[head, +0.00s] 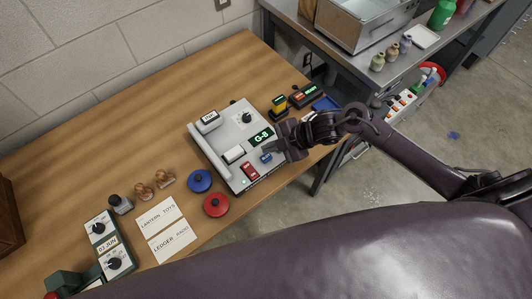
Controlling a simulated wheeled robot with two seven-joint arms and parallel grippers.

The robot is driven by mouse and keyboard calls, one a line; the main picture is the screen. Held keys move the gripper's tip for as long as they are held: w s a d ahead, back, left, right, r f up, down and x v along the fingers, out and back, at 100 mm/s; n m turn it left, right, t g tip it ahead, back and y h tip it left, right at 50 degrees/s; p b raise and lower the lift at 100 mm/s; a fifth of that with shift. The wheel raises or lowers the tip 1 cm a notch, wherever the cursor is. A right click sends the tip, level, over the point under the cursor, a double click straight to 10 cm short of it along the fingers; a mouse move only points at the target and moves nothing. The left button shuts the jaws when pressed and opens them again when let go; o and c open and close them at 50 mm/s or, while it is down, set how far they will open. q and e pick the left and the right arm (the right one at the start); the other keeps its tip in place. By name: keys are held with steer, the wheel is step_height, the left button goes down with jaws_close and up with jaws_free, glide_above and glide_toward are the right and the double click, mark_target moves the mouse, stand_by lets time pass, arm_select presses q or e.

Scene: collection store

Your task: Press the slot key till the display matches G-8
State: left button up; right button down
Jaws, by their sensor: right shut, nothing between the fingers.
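A pale grey machine (225,134) sits on the wooden table. Its small dark display (262,138) reads G-8 in green. A blue key (266,158) and a red key (250,171) are on its front right part, with a dark knob (246,118) farther back. My right gripper (280,151) is shut and empty, its tips beside the blue key at the machine's right edge. I cannot tell whether the tips touch the key. The key's lettering is too small to read. My left gripper is out of view.
Blue (200,180) and red (216,205) round pads, wooden stamps (163,178) and two cards (165,230) lie in front of the machine. A green device (108,246) reading 03 JUN stands at lower left. The table's back left is clear. A grey bench (345,52) stands beyond.

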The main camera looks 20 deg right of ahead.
mark_target(270, 157)
step_height(270, 157, up, 3)
steer(key=shift+r+p, duration=0.15)
steer(key=shift+p, duration=0.95)
